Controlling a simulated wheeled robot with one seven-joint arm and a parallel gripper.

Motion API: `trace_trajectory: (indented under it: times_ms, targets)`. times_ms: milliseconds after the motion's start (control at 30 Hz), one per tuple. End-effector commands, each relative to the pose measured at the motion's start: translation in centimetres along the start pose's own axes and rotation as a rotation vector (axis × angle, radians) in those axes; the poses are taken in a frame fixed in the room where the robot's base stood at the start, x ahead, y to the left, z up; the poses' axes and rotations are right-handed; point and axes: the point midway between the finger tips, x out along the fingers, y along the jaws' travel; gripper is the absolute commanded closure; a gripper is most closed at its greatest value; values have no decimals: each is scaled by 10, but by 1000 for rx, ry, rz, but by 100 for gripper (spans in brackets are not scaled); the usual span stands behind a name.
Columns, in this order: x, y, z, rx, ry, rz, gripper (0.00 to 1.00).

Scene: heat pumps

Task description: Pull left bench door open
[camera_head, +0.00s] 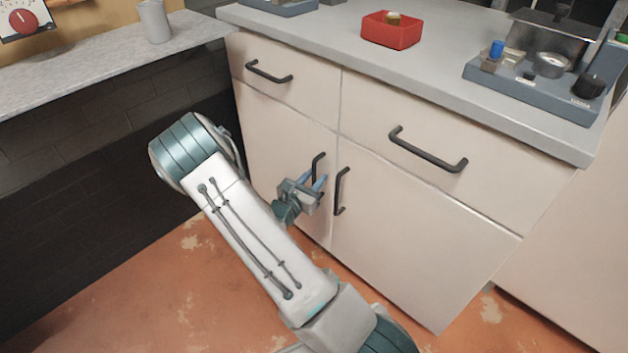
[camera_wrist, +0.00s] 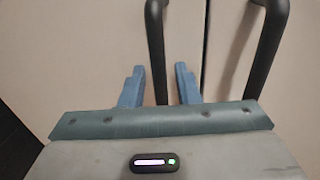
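The left bench door (camera_head: 265,125) is a cream panel below the left drawer, flush with the cabinet front. Its black vertical handle (camera_head: 317,160) is near the door's right edge. My gripper (camera_head: 314,182) is at this handle and partly hides it. In the wrist view, the left door handle (camera_wrist: 155,45) runs down between the two blue fingers of my gripper (camera_wrist: 159,72), with a gap on each side. The fingers are open; contact with the handle cannot be made out.
The right door (camera_head: 410,230) has its own black handle (camera_head: 341,190) just right of my gripper. Drawers with black handles (camera_head: 428,150) are above. The countertop (camera_head: 340,28) holds a red box (camera_head: 391,35) and a blue-grey tray (camera_head: 530,88). Orange floor (camera_head: 130,300) lies in front.

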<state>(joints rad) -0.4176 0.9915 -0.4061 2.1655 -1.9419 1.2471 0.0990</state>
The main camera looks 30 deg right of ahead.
Motion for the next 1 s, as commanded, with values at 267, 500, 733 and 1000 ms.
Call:
trace_trajectory:
  times_ms: [267,500,733,1000]
  targets:
    - [0,0,0,0,0,0,90]
    - [-1,0,0,0,0,-1,100]
    - [-14,6,0,1,1,-29,100]
    - [-58,25,1,3,1,-140,100]
